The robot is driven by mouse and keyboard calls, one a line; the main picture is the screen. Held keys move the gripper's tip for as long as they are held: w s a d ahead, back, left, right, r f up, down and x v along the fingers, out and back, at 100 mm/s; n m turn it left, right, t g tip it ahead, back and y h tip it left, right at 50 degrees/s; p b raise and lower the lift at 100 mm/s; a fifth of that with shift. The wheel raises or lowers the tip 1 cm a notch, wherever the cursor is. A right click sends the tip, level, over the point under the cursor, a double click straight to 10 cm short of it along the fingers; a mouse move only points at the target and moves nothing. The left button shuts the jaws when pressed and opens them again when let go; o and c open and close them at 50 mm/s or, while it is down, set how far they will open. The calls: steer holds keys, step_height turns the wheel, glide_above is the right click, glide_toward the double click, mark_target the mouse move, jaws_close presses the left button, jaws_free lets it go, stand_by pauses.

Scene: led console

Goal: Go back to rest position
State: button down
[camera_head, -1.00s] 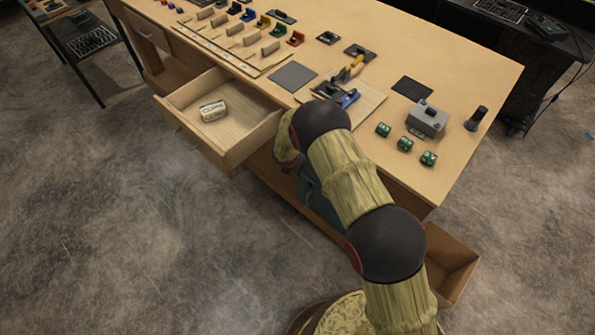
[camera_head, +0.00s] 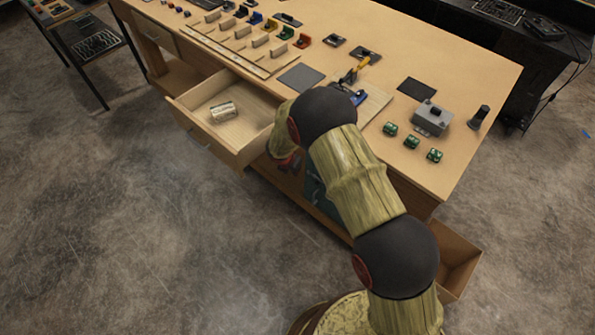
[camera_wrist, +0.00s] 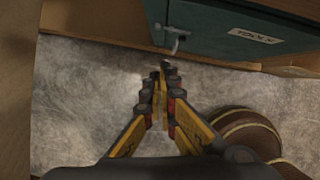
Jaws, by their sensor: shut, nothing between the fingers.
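My gripper (camera_wrist: 163,75) shows in the wrist view with its yellow and dark fingers closed together and nothing between them. It points down over the grey floor, in front of a green cabinet door (camera_wrist: 215,35) marked "TOOLS" with a small metal handle (camera_wrist: 178,40). In the head view my arm reaches to the front of the workbench (camera_head: 470,95), and the gripper is mostly hidden behind the arm, just right of the open drawer.
The open drawer (camera_head: 245,155) holds a pale labelled block (camera_head: 223,112). A lower drawer or bin (camera_head: 457,262) stands open at the right. On the bench are a grey box (camera_head: 432,118), several green blocks (camera_head: 412,142) and a clamp board (camera_head: 375,103).

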steer(key=shift+s+a+r, duration=0.15)
steer(key=shift+s+r, duration=0.05)
steer(key=shift+r, duration=0.35)
